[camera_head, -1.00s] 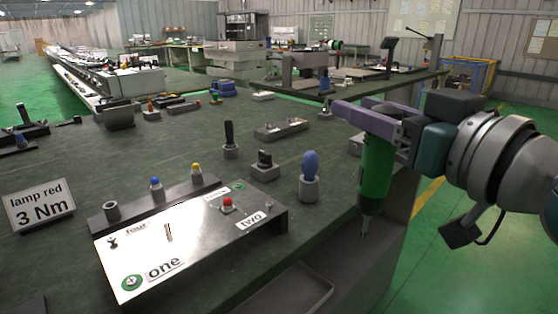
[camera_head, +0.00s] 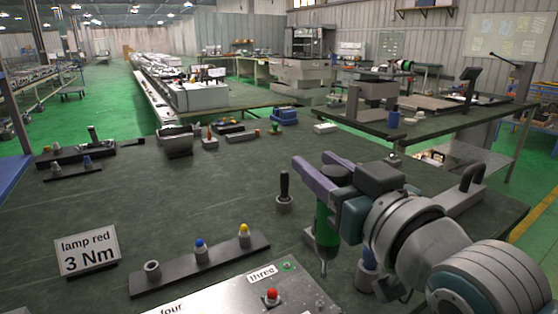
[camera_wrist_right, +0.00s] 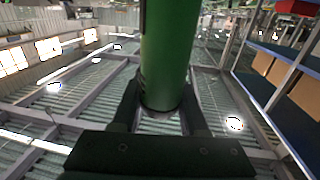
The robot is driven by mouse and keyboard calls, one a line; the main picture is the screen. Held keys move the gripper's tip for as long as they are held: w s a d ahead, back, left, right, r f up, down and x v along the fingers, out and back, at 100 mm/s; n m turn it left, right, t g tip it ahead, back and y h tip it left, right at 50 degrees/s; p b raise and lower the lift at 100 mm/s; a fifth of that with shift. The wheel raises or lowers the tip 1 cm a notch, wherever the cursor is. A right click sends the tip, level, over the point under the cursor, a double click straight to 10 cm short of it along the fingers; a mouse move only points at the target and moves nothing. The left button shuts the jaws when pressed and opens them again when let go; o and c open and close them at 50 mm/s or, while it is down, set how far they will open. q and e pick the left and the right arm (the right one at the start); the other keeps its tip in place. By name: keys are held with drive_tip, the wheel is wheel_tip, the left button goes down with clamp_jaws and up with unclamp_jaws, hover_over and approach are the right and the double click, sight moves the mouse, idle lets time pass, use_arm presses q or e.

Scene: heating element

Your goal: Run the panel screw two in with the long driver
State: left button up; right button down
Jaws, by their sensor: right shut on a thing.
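My right gripper (camera_head: 322,182) is shut on the green driver (camera_head: 326,228), which hangs nearly upright with its thin tip down. The tip is beyond the far right edge of the silver panel (camera_head: 215,303), and its gap to the surface below cannot be told. In the right wrist view the green handle (camera_wrist_right: 168,50) stands between the two dark fingers (camera_wrist_right: 160,112). My left gripper is not in view.
A blue-handled tool (camera_head: 368,258) stands partly hidden behind my right wrist. A black-handled tool (camera_head: 284,188) stands behind the driver. A sign (camera_head: 88,250) reads "lamp red 3 Nm".

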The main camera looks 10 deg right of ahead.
drive_tip(key=shift+r, duration=0.15)
wheel_tip(320, 180, down, 5)
drive_tip(key=b, duration=0.4)
drive_tip(key=shift+f, duration=0.2)
drive_tip(key=shift+r+p, duration=0.1)
drive_tip(key=shift+p, duration=0.25)
idle(0.4)
